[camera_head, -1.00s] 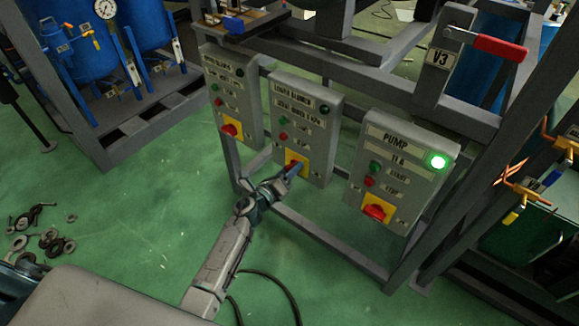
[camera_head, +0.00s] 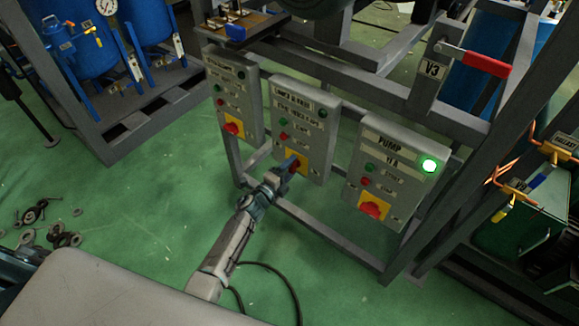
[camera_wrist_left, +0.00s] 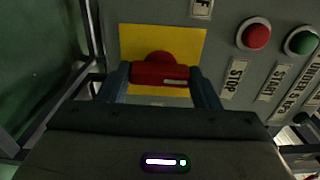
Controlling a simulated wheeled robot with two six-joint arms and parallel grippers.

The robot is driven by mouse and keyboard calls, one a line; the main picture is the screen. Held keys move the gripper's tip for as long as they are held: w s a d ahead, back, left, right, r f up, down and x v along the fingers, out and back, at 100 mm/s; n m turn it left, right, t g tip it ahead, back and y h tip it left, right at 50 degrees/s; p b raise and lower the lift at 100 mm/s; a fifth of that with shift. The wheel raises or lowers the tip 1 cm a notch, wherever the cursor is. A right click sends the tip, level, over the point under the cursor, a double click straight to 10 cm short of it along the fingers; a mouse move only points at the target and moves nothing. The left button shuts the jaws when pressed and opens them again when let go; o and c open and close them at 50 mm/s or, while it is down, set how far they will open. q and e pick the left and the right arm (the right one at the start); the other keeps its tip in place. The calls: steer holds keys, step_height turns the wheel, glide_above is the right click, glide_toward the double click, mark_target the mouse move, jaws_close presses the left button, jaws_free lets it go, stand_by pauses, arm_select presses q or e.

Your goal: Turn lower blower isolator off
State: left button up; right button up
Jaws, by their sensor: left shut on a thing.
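The lower blower box (camera_head: 312,118) is the middle of three grey control boxes in the head view. Its isolator is a red rotary knob on a yellow plate (camera_head: 302,153), largely hidden by my gripper there. In the left wrist view the red isolator knob (camera_wrist_left: 158,73) lies between my two blue fingers, in front of the yellow plate (camera_wrist_left: 190,42). My left gripper (camera_head: 291,165) is shut on this knob; it also shows in the left wrist view (camera_wrist_left: 161,84). The red stop button (camera_wrist_left: 254,36) and green start button (camera_wrist_left: 301,41) sit beside it. My right gripper is not in view.
The pump box (camera_head: 395,170) with a lit green lamp (camera_head: 429,165) stands to the right, another control box (camera_head: 232,98) to the left. Grey frame bars surround them. A red-handled valve (camera_head: 477,61) is above right. Several loose rings (camera_head: 65,239) lie on the green floor.

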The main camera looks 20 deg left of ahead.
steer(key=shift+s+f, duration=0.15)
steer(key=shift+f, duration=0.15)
arm_select(q)
steer(key=o, duration=1)
steer(key=shift+s, duration=0.1)
steer(key=v, duration=1)
steer(key=shift+s+a, duration=0.15)
steer(key=shift+s, duration=0.15)
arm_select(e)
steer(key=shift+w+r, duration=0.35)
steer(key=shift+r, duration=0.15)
